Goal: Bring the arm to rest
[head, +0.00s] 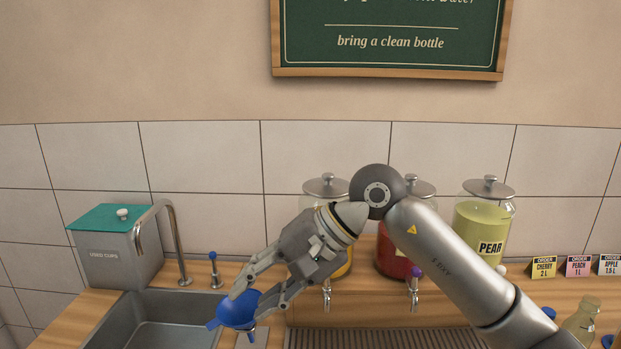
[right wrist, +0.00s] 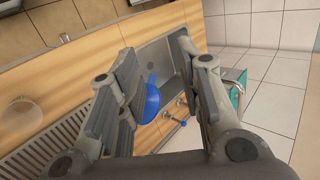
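My right arm comes in from the right in the head view. Its gripper (head: 246,300) points down and to the left above the counter between sink and dispensers. The fingers are spread with a clear gap, and nothing is gripped between them. A blue funnel (head: 236,312) is just beyond the fingertips, partly covered by one finger. In the right wrist view the blue funnel (right wrist: 152,98) shows through the gap of the open gripper (right wrist: 155,75), partly hidden by the left-hand finger. I cannot tell whether a finger touches it. My left gripper is not in view.
A sink (head: 165,330) with a tap (head: 178,240) and a used-cups bin (head: 115,255) lie at left. Several juice dispensers, including pear (head: 482,228), stand behind my arm. Order cards (head: 578,266) and a bottle (head: 581,322) are at right. A drip grate (head: 385,339) runs in front.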

